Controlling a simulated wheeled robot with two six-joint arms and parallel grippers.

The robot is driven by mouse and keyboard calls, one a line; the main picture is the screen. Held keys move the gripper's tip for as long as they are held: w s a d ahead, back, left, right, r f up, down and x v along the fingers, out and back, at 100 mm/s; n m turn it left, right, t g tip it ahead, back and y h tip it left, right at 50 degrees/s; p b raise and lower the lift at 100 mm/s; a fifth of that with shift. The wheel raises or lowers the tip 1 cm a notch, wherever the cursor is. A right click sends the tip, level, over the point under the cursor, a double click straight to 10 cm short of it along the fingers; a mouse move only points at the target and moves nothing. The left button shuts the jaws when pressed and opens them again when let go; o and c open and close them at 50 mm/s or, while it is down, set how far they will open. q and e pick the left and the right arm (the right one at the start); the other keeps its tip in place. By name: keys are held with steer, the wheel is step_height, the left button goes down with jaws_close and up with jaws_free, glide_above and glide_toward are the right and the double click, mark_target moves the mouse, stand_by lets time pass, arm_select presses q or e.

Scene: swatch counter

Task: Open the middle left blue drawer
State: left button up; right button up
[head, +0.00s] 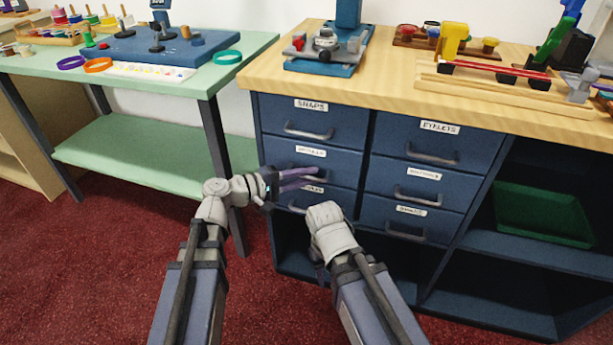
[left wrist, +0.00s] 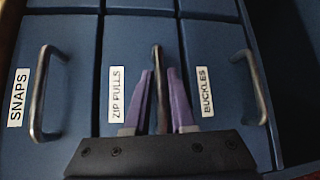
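The middle left blue drawer (head: 335,164) is the middle one in the left column and looks shut, flush with its neighbours. In the left wrist view its front (left wrist: 120,50) carries the label "ZIP PULLS" and a dark vertical bar handle (left wrist: 157,85). My left gripper (head: 297,178) is at this drawer's front, its purple fingers covering most of the handle in the head view. In the left wrist view the fingers (left wrist: 160,100) stand on either side of the handle, with narrow gaps, so they look open around it.
The "SNAPS" drawer (head: 312,122) is above and the "BUCKLES" drawer (left wrist: 212,45) below, both shut. Another shut drawer column (head: 436,140) stands to the right. My right forearm is close in front of the cabinet. A green table (head: 140,150) stands at the left.

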arm_select(q)
jaws_close()
stand_by(1.0)
